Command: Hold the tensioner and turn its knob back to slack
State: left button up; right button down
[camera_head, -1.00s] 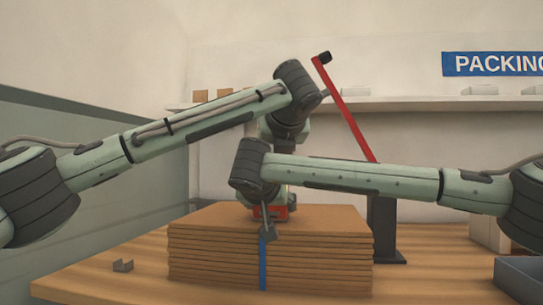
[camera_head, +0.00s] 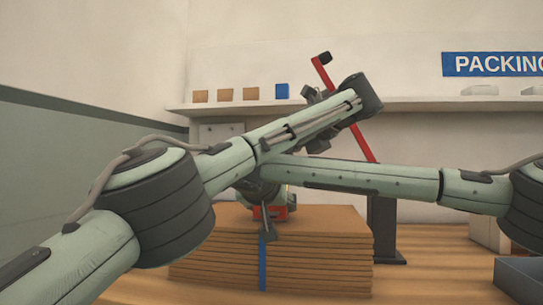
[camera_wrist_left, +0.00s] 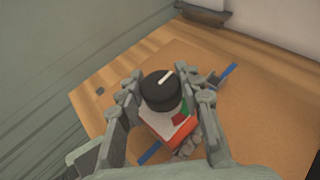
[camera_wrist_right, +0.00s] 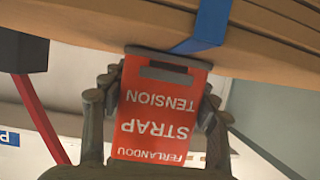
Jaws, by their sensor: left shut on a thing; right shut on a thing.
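The tensioner is a red box marked STRAP TENSION (camera_wrist_right: 158,115), on the blue strap (camera_wrist_right: 207,25) at the cardboard stack; in the head view a little of its red (camera_head: 270,212) shows. My right gripper (camera_wrist_right: 160,92) is shut on its two sides. In the left wrist view its black round knob (camera_wrist_left: 161,92) has a white mark pointing to the upper right. Red and green patches show on the pale face beside the knob. My left gripper (camera_wrist_left: 166,96) is shut around the knob, a finger on each side. The knob is hidden in the head view.
The flat cardboard stack (camera_head: 320,250) lies on a wooden table (camera_head: 440,270). A red lever (camera_head: 343,105) on a dark post (camera_head: 383,230) stands behind it. A grey bin (camera_head: 520,275) is at the right. My arms cross over the stack.

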dwell(0.3)
pick_arm(q)
jog(key=o, duration=1.2)
jog(key=shift+c, duration=0.2)
jog(key=v, duration=0.7)
jog(key=shift+s+d, duration=0.2)
jog(key=shift+d, duration=0.05)
